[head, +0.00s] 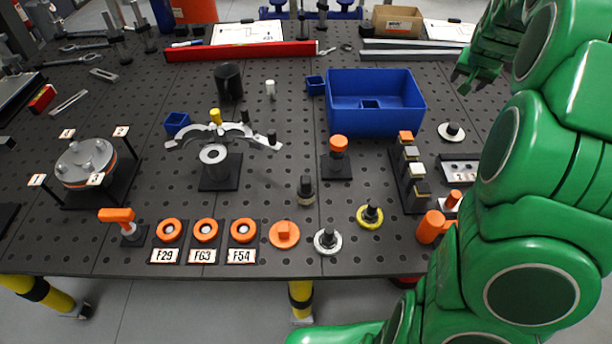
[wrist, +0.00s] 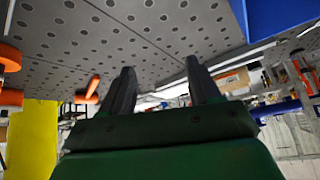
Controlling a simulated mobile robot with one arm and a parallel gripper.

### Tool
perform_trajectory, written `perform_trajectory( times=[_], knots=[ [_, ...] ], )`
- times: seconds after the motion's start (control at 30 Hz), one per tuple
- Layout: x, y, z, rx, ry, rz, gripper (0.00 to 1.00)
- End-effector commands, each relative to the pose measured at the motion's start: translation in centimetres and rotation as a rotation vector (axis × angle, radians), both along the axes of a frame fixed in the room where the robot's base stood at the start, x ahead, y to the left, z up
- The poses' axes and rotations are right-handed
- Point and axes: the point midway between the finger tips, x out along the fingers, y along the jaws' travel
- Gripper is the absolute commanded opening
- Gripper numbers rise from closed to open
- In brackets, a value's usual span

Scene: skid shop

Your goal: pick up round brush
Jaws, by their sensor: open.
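A small upright piece with a dark top and a tan lower part (head: 306,190) stands on the perforated bench top (head: 270,200), near the middle. It looks most like the round brush, but it is too small to be sure. My gripper (head: 461,82) is at the upper right in the head view, above the bench and right of the blue bin, far from that piece. In the wrist view my gripper (wrist: 160,84) shows two dark fingers spread apart with nothing between them. The brush cannot be made out in the wrist view.
A blue bin (head: 345,120) stands at the back middle. Discs with black knobs, grey (head: 327,247) and yellow (head: 370,221), sit near the front. An orange-topped post (head: 338,143) and a block rack (head: 412,190) stand nearby. A grey clamp fixture (head: 220,180) is to the left.

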Motion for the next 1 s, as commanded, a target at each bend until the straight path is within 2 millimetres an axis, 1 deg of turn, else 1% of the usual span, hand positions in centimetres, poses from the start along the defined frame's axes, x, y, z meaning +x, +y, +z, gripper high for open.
perform_trajectory(
  times=[0.03,0.07,0.1,0.17,0.2,0.23,0.27,0.3,0.37,0.4,0.5,0.6,0.7,0.9,1.0],
  knots=[
    [-1.9,1.9,-1.3,0.116,0.036,-0.064,0.62],
    [-3.0,3.1,-2.0,0.189,0.059,-0.106,0.62],
    [-4.6,4.8,-2.9,0.285,0.095,-0.159,0.62],
    [-6.7,7.7,-4.0,0.422,0.152,-0.236,0.62],
    [-8.1,9.6,-4.6,0.510,0.192,-0.282,0.62],
    [-9.0,11.1,-4.8,0.574,0.222,-0.315,0.62],
    [-9.9,12.6,-5.0,0.634,0.254,-0.346,0.62],
    [-11.1,14.6,-5.0,0.714,0.295,-0.386,0.62],
    [-12.9,17.8,-4.7,0.835,0.366,-0.442,0.62],
    [-14.1,19.9,-4.4,0.912,0.418,-0.478,0.62],
    [-16.5,24.4,-3.0,1.072,0.534,-0.547,0.62],
    [-18.2,27.7,-1.4,1.190,0.635,-0.596,0.62],
    [-19.7,30.4,0.0,1.280,0.725,-0.629,0.62],
    [-21.9,34.1,3.0,1.410,0.874,-0.669,0.62],
    [-22.7,35.4,4.3,1.458,0.934,-0.682,0.62]
  ],
)
